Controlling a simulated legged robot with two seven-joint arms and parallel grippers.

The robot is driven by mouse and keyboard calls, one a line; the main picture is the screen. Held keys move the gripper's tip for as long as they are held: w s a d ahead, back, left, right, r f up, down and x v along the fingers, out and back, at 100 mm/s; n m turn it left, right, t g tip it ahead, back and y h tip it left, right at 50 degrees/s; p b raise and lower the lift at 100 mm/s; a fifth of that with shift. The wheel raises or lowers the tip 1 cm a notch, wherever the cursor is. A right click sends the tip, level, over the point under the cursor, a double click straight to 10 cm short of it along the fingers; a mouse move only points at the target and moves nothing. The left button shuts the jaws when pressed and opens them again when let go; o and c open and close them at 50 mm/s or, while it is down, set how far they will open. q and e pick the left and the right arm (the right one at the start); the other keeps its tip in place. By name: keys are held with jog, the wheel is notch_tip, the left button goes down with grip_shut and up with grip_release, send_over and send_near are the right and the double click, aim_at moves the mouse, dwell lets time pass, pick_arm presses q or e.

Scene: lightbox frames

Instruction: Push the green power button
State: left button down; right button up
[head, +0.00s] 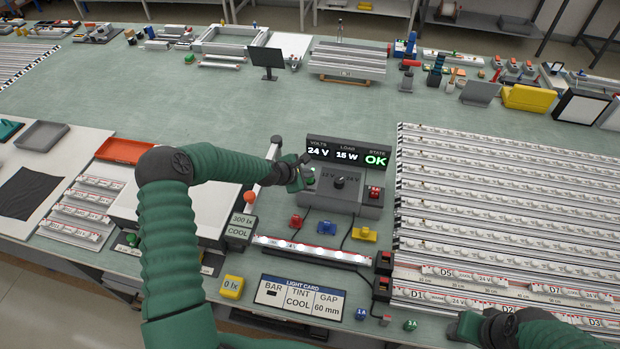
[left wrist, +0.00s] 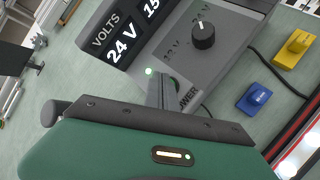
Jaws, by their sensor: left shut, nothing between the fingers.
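The grey power unit (head: 345,200) stands mid-table, its display reading 24 V, 15 W and OK. My left gripper (head: 304,173) is shut and empty at the unit's left side, by the green power button (head: 311,180). In the left wrist view the shut fingers (left wrist: 163,92) reach onto the panel, beside a small lit green spot (left wrist: 149,71). They partly cover the POWER label, and most of the button is hidden there. Whether they touch the button I cannot tell. My right gripper (head: 468,326) is at the bottom right; its fingers are not clear.
The panel has a black knob (head: 339,183) and a red switch (head: 374,192). Red, blue (head: 327,227) and yellow (head: 363,234) connectors lie in front. A lit LED bar (head: 312,250) is nearer. Rows of LED strips fill the right.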

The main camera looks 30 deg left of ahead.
aim_at(308, 180)
pick_arm(q)
notch_tip(308, 180, up, 6)
jog(key=p, duration=0.4)
jog(key=shift+f, duration=0.1)
